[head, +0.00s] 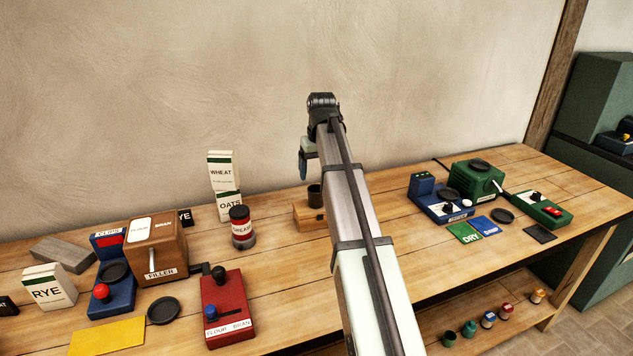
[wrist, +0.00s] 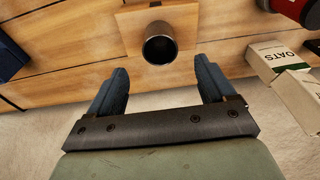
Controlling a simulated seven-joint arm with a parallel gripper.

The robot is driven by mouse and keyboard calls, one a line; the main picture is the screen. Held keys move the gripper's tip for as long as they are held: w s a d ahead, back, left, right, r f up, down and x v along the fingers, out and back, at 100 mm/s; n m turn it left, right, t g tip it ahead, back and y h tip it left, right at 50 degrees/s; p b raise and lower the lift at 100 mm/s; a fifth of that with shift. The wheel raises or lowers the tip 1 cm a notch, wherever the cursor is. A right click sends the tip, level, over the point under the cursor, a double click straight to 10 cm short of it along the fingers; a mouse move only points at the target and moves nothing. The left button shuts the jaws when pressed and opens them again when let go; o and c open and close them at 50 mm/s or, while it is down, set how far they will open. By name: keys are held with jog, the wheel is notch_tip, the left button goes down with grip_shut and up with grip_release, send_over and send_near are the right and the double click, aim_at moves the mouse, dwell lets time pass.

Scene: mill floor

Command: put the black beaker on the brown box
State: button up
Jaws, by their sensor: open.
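The black beaker (head: 315,196) is a small dark cup. It stands upright on top of the brown box (head: 300,222), a low light-wood block near the back of the bench. In the wrist view the beaker (wrist: 160,46) shows its open mouth, over the box (wrist: 130,28). My gripper (wrist: 161,70) is open and empty, its two blue fingers apart, with the beaker just beyond the gap between the tips. In the head view the gripper (head: 303,165) hangs above and slightly left of the beaker, partly hidden by my arm.
A dark red GREASE jar (head: 241,229) and the WHEAT and OATS cartons (head: 222,185) stand left of the box. A brown feeder (head: 157,248) and red switch unit (head: 227,305) are further left. Blue and green devices (head: 478,180) stand right. The wall is close behind.

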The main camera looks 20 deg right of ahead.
jog(key=shift+s+r, duration=0.15)
jog(key=shift+r, duration=0.75)
jog(key=shift+s+r, duration=0.15)
jog(key=shift+r, duration=0.75)
